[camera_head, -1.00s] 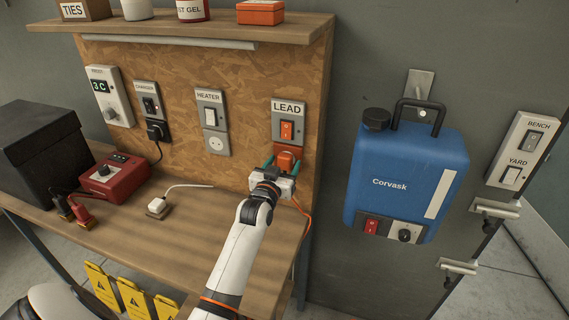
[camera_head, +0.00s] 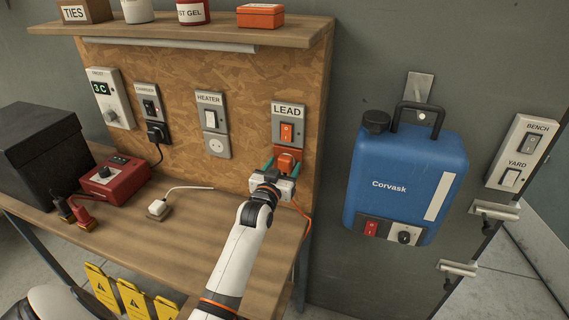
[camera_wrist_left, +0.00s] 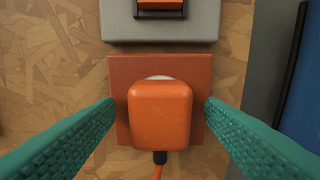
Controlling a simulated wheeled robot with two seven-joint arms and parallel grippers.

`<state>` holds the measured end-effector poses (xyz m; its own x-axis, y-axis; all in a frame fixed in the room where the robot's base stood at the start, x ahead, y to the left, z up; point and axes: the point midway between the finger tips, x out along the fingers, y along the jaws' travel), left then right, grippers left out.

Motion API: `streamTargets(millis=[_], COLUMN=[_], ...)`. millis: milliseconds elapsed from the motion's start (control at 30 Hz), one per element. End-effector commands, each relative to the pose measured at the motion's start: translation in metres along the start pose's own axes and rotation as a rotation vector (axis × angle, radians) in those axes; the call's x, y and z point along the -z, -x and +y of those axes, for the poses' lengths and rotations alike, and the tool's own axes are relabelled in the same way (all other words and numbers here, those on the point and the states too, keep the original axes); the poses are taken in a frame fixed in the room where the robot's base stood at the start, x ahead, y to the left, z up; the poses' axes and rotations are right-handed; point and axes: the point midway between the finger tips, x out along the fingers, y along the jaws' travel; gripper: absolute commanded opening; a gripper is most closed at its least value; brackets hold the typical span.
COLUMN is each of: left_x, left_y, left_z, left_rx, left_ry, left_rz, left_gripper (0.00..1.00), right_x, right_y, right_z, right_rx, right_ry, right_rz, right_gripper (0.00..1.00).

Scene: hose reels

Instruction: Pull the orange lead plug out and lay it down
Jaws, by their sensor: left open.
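The orange lead plug (camera_head: 286,161) sits in the orange socket plate below the LEAD switch (camera_head: 287,131) on the wooden board. In the left wrist view the plug (camera_wrist_left: 160,113) is in the middle, in front of the orange socket plate (camera_wrist_left: 122,72), with its orange cord running down. My left gripper (camera_head: 284,166) is at the plug. Its teal fingers (camera_wrist_left: 160,115) are open, one on each side of the plug, with a gap on both sides. The right gripper is not in view.
The wooden bench top (camera_head: 180,240) has clear room in front of the board. A white plug (camera_head: 157,209) and a red box (camera_head: 110,178) stand on it at the left. A blue Corvask canister (camera_head: 405,185) hangs on the wall to the right.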

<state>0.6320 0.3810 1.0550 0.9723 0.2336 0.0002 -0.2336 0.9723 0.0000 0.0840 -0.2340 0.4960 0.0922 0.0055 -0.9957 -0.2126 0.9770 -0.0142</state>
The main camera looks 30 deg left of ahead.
Motion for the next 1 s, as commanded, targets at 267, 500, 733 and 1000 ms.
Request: streamTargets(millis=[267,500,733,1000], left_x=[0.0001,-0.0009,0.0002,0.0002], left_y=[0.0000,0.0001,0.0001,0.0001], left_z=[0.0000,0.0001,0.0001,0.0001], left_rx=[0.000,0.000,0.000,0.000], left_ry=[0.000,-0.001,0.000,0.000], left_rz=[0.000,0.000,0.000,0.000], left_gripper=[0.64,0.64,0.64,0.21], right_x=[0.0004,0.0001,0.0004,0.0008], right_y=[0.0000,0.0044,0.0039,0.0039], right_z=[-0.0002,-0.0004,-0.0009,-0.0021], right_rx=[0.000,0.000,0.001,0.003], right_ry=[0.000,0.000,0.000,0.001], right_rz=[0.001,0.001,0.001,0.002], right_gripper=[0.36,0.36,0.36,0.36])
